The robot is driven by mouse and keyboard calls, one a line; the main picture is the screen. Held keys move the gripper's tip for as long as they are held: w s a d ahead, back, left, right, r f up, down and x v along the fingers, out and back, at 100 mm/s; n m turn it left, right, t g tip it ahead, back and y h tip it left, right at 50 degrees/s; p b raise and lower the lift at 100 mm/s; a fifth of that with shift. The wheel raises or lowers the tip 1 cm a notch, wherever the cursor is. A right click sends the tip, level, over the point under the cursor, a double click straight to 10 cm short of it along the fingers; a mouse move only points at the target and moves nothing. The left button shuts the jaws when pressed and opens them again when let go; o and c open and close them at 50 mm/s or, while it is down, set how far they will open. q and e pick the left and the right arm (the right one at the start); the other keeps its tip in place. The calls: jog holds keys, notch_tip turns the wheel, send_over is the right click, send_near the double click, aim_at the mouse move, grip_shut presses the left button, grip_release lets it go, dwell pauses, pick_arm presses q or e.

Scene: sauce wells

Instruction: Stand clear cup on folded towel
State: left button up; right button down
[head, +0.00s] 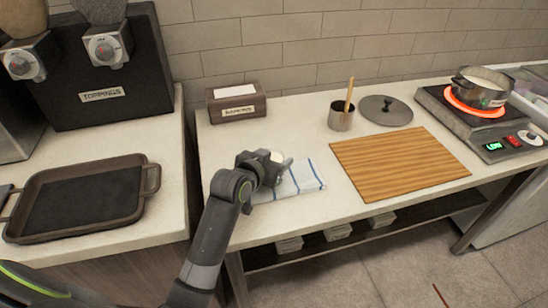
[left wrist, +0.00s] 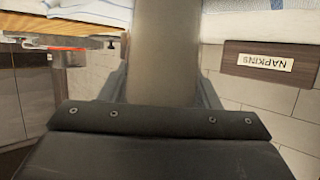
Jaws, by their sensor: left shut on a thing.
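The folded towel (head: 308,177), white with blue stripes, lies on the counter near its front left. Part of it shows at the top right of the left wrist view (left wrist: 285,27). My left gripper (head: 270,167) is over the towel's left part and hides some of it. It is shut on the clear cup (left wrist: 165,50), which shows as a pale greyish see-through cylinder between the fingers in the left wrist view. In the head view the cup is mostly hidden behind the gripper. I cannot tell whether its base touches the towel. My right gripper is not in view.
A dark napkin box (head: 237,103) stands behind the towel. A cutting board (head: 400,163) lies to the right. A tray (head: 85,197) sits on the left counter.

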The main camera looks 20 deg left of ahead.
pick_arm(q)
jog(key=o, duration=1.2)
jog(key=shift+a+f, duration=0.1)
jog(key=shift+f, duration=0.6)
jog(key=shift+r, duration=0.1)
jog(key=shift+r, duration=0.1)
jog(key=shift+r, duration=0.5)
jog(key=shift+s+r, duration=0.25)
jog(key=p+v, duration=0.1)
jog(key=v, duration=1)
jog(key=shift+s+r, duration=0.1)
jog(key=shift+r, duration=0.15)
